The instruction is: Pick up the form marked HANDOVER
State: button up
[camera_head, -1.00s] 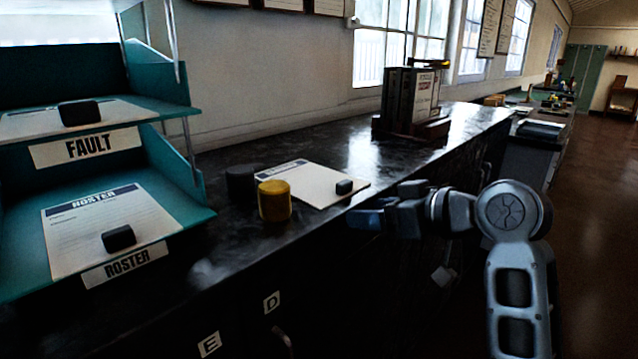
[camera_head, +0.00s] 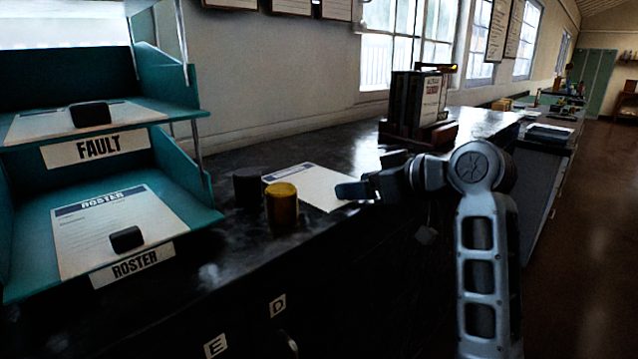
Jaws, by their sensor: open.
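A white form (camera_head: 312,184) with a blue header strip lies flat on the dark counter; its heading is too small to read, so I cannot tell whether it says HANDOVER. My gripper (camera_head: 354,190) is at the form's right edge, fingers pointing left, and covers that edge. It is open. The small black block seen on this edge earlier is hidden behind the fingers. I cannot tell whether the fingers touch the form or the block.
A yellow cylinder (camera_head: 282,205) and a black cylinder (camera_head: 248,187) stand left of the form. A teal tray rack (camera_head: 185,212) with FAULT and ROSTER forms, each with a black block, is farther left. Binders in a holder (camera_head: 418,140) stand behind my gripper.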

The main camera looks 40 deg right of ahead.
jog(key=shift+w+f, duration=0.2)
jog(key=shift+w, duration=0.25)
jog(key=c, duration=1.1)
jog(key=shift+r, duration=0.1)
jog(key=shift+c, duration=0.2)
